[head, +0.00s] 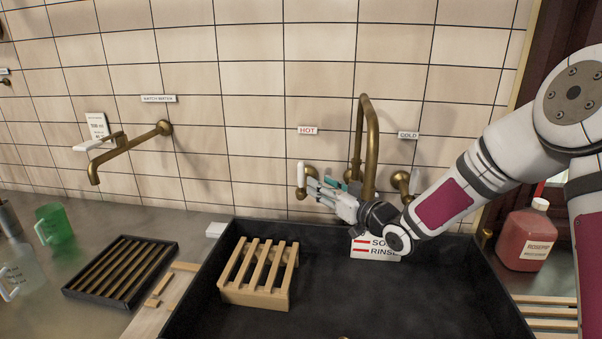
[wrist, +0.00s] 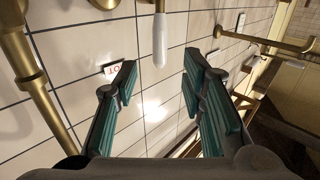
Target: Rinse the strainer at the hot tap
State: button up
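The hot tap, under the HOT label (head: 307,130), has a brass body with an upright white lever (head: 301,174). In the wrist view the white lever (wrist: 160,42) lies just beyond my fingertips, roughly between them. My gripper (head: 322,188) is open, with teal pads apart and nothing between them, beside the hot tap. The wrist view also shows my gripper (wrist: 160,68) spread. The brass spout (head: 372,125) arches up behind my gripper, over the sink. I cannot make out a strainer in either view. I see no water running.
The black sink (head: 400,300) holds a slatted wooden rack (head: 262,274) at left. A sign reading RINSE (head: 378,252) stands behind my wrist. The COLD tap (head: 400,181) is right of the spout. A green jug (head: 55,226), dark drain tray (head: 120,270) and red bottle (head: 525,238) flank the sink.

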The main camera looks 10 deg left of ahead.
aim_at(303, 173)
jog(key=x, duration=0.9)
jog(key=shift+w+a, duration=0.25)
grip_shut()
